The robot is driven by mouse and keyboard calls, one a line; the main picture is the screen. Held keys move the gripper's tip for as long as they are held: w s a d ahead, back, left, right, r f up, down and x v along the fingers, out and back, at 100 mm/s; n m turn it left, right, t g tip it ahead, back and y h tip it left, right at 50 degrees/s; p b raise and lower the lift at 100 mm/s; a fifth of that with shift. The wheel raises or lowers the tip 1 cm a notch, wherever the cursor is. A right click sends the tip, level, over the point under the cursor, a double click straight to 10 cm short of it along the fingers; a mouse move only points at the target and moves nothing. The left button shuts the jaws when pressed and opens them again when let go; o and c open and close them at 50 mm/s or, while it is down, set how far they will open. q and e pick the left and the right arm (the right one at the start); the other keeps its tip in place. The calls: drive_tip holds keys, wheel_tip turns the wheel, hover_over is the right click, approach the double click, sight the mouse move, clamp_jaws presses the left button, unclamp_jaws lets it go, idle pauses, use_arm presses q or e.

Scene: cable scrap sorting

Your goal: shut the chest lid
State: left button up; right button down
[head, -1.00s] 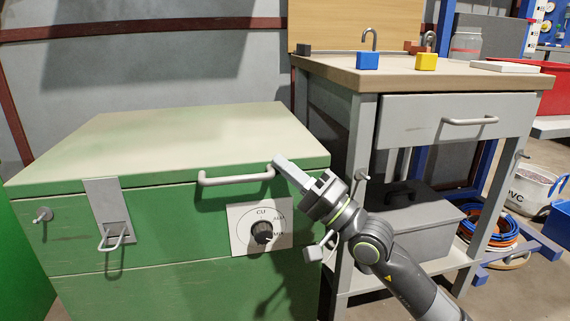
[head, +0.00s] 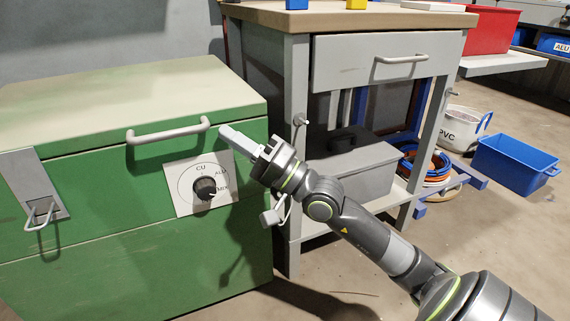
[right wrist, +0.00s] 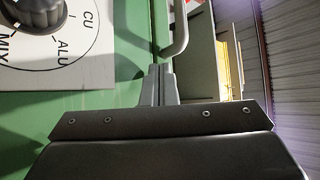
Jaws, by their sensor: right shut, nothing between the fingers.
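The green chest (head: 130,250) has a pale green lid (head: 130,88) that lies down flat on the body. A grey bar handle (head: 165,134) runs along the lid's front edge. It also shows in the right wrist view (right wrist: 181,30). My right gripper (head: 228,132) is shut and empty, with its fingertips close to the handle's right end. In the right wrist view the fingertips (right wrist: 161,72) are together just below the handle; I cannot tell whether they touch it. My left gripper is out of view.
A dial plate (head: 198,182) and a hasp with a loop (head: 38,190) are on the chest's front. A grey workbench (head: 296,90) stands close at the right, with a grey box (head: 350,180) on its shelf. A blue bin (head: 515,163) stands on open floor further right.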

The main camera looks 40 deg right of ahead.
drive_tip(key=s+r+v, duration=0.1)
drive_tip(key=v, duration=1.3)
drive_tip(key=shift+n+y+p, duration=0.3)
drive_tip(key=shift+p, duration=0.15)
